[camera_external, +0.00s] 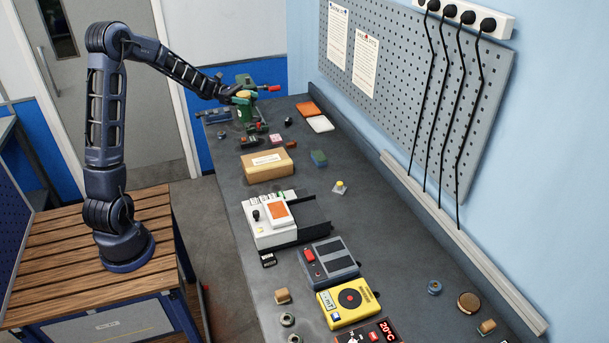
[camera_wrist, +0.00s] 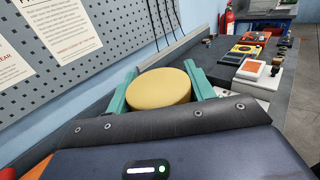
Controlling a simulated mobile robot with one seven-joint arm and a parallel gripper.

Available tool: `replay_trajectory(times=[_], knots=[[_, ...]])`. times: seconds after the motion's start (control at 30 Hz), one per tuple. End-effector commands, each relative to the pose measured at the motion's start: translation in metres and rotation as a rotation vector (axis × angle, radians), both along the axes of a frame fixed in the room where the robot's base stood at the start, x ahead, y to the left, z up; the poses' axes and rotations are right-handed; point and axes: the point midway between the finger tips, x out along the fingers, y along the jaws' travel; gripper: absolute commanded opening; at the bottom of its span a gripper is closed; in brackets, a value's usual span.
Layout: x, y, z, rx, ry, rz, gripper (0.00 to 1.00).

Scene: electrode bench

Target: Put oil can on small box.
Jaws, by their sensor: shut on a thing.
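My gripper (camera_external: 243,100) is at the far left end of the bench. In the wrist view, its two teal fingers (camera_wrist: 159,92) are shut on a round thing with a flat yellow top, which I take to be the oil can (camera_wrist: 159,86). The yellow top also shows small in the external view (camera_external: 243,94); its lower part is hard to make out. The small box (camera_external: 267,166), tan cardboard with a white label, lies on the bench nearer the external camera, apart from my gripper. I cannot make the box out in the wrist view.
A green vise-like tool with a red handle (camera_external: 270,88) stands close behind my gripper. A white device with an orange screen (camera_external: 271,222), a grey meter (camera_external: 329,262) and a yellow meter (camera_external: 348,302) line the bench. A pegboard (camera_external: 410,90) borders the back.

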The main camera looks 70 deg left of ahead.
Motion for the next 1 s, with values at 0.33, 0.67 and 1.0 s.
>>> replay_trajectory(times=[0.33,0.67,1.0], knots=[[0.049,-0.066,0.030,-0.005,-0.004,0.007,0.17],[0.056,-0.077,0.008,-0.012,-0.001,0.010,0.17],[0.056,-0.077,-0.065,-0.012,0.001,0.010,0.17]])
